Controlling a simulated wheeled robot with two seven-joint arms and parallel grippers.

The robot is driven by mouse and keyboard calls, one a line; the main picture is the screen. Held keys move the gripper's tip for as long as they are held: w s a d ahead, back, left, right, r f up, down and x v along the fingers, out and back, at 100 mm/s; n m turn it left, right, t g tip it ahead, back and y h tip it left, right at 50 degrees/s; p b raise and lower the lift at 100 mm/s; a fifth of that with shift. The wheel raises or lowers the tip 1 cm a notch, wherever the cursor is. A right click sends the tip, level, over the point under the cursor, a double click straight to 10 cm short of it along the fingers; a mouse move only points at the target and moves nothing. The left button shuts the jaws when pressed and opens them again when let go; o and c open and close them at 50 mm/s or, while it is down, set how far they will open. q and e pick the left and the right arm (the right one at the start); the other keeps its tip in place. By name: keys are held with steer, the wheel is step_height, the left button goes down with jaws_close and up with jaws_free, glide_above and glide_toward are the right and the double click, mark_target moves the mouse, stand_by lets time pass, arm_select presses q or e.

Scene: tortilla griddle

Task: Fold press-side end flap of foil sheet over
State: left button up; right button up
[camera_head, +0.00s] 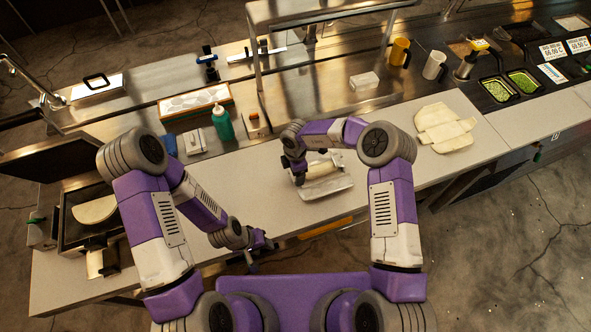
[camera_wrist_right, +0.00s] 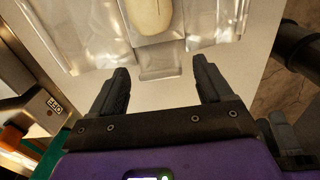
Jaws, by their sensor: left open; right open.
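The foil sheet (camera_head: 338,186) lies on the light counter in front of me, with a pale rolled tortilla (camera_head: 325,170) on it. In the right wrist view the foil (camera_wrist_right: 95,50) is creased and shiny, and the roll (camera_wrist_right: 151,14) lies at the top. A narrow foil end flap (camera_wrist_right: 160,66) points toward my right gripper (camera_wrist_right: 160,75). That gripper is open and empty, its fingers on either side of the flap's end. In the head view my right gripper (camera_head: 298,174) is at the foil's left end. My left gripper (camera_head: 261,257) is open near the counter's front edge, apart from the foil.
The press (camera_head: 90,225) with a tortilla half-round stands at the far left. A green bottle (camera_head: 222,123) and a white-topped tray (camera_head: 195,101) are behind. Flat tortillas or sheets (camera_head: 445,128) lie to the right. The counter between press and foil is mostly clear.

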mark_target(310, 171)
steer(key=shift+c, duration=0.3)
steer(key=c, duration=1)
steer(key=shift+d, duration=0.1)
steer(key=d+y, duration=0.1)
steer(key=y, duration=0.1)
steer(key=w+d+g+y, duration=0.1)
steer(key=d+y, duration=0.1)
steer(key=shift+f+y, duration=0.1)
steer(key=shift+y, duration=0.2)
steer(key=shift+w+d+f+g+y, duration=0.2)
steer(key=shift+d+g+y, duration=0.2)
steer(key=shift+y, duration=0.3)
steer(key=shift+w+d+f+g+y+b, duration=0.2)
steer(key=shift+d+g+y+b, duration=0.3)
steer(key=shift+y+b, duration=0.5)
steer(key=shift+d, duration=0.1)
